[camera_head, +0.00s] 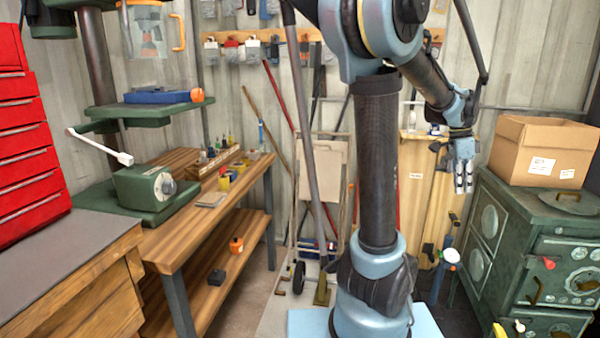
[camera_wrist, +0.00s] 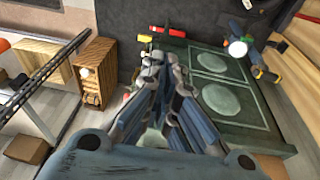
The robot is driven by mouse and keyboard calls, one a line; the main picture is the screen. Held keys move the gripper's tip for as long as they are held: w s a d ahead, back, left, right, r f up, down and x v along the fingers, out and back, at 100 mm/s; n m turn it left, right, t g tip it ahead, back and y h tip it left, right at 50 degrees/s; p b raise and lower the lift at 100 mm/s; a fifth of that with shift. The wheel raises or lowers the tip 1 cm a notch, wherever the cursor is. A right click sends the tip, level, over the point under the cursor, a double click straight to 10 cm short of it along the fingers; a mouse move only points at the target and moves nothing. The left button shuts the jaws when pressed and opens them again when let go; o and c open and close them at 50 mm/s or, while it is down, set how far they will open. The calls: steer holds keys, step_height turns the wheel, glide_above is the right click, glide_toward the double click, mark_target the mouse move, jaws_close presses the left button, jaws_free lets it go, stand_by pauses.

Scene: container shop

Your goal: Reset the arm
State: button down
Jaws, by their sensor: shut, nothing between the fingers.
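My gripper (camera_head: 463,183) hangs at the right of the head view, pointing down, with its fingers close together and nothing between them. It is in front of the wooden boards and left of the green stove. My arm rises through the middle of the head view and bends over at the top before coming down to the gripper. In the wrist view my gripper (camera_wrist: 160,62) reaches up the middle of the picture, its fingertips near each other and empty.
A green stove (camera_head: 484,228) with a cardboard box (camera_head: 535,155) on top stands close on the right. A wooden workbench (camera_head: 175,235) and a red tool chest (camera_head: 25,150) are on the left. Boards and poles lean on the back wall. Some floor (camera_head: 250,300) is free between bench and arm.

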steer(key=a+f+n+t, duration=0.15)
steer(key=a+n, duration=0.35)
steer(key=a, duration=0.6)
steer(key=s+a+f+n, duration=0.2)
steer(key=a+f+n, duration=0.2)
steer(key=a, duration=0.3)
steer(key=s+a+f+n+t+y, duration=0.1)
steer(key=s+a+f+n, duration=0.2)
steer(key=a+n, duration=0.4)
steer(key=s+a+f+n+t+y, duration=0.1)
steer(key=s+a+f+n, duration=0.2)
steer(key=a, duration=0.6)
step_height(320, 180, down, 3)
steer(key=shift+r+n, duration=0.1)
steer(key=shift+n, duration=1.1)
steer(key=shift+s+d, duration=0.1)
